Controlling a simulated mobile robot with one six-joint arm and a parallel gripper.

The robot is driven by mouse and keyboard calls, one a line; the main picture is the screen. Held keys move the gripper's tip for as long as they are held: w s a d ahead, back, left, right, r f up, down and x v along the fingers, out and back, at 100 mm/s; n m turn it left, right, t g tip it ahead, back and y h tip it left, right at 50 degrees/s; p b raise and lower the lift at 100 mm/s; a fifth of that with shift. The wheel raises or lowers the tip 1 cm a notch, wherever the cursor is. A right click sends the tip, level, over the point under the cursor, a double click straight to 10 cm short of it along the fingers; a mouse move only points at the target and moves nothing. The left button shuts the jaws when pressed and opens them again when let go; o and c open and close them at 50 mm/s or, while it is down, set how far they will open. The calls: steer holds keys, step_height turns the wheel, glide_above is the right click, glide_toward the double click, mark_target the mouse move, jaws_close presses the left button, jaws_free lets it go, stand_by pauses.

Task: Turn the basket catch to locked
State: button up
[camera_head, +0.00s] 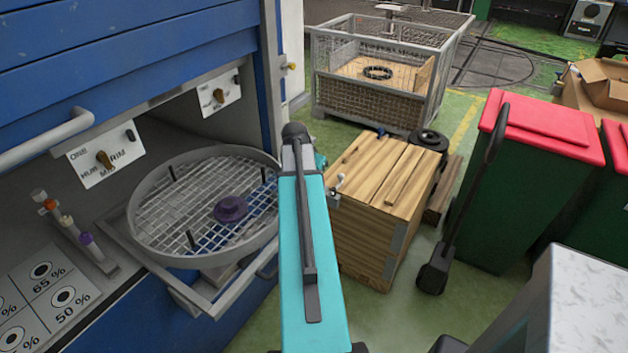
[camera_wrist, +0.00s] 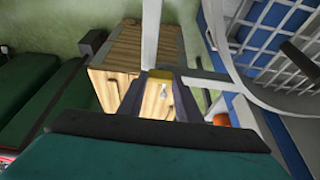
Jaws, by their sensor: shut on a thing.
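The round wire basket (camera_head: 140,212) sits in a grey pull-out frame (camera_head: 175,283) in front of the blue machine. Its pale rim (camera_wrist: 227,68) also shows at the right of the wrist view. In the head view my teal arm hides the gripper and the catch.
A wooden crate (camera_head: 385,185) stands just right of my arm. A dark upright handle (camera_head: 475,190) and a red-lidded green bin (camera_head: 520,190) are farther right. A mesh cage (camera_head: 380,75) stands behind. Knob plates (camera_head: 105,158) are on the machine at left.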

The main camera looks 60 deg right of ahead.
stand_by(0.3)
steer(key=o, duration=1)
steer(key=shift+o, duration=0.2)
steer(key=shift+a+r, duration=0.1)
steer(key=b+v, duration=0.2)
steer(key=v, duration=1.1)
steer(key=shift+r+b, duration=0.3)
steer(key=shift+b, duration=0.05)
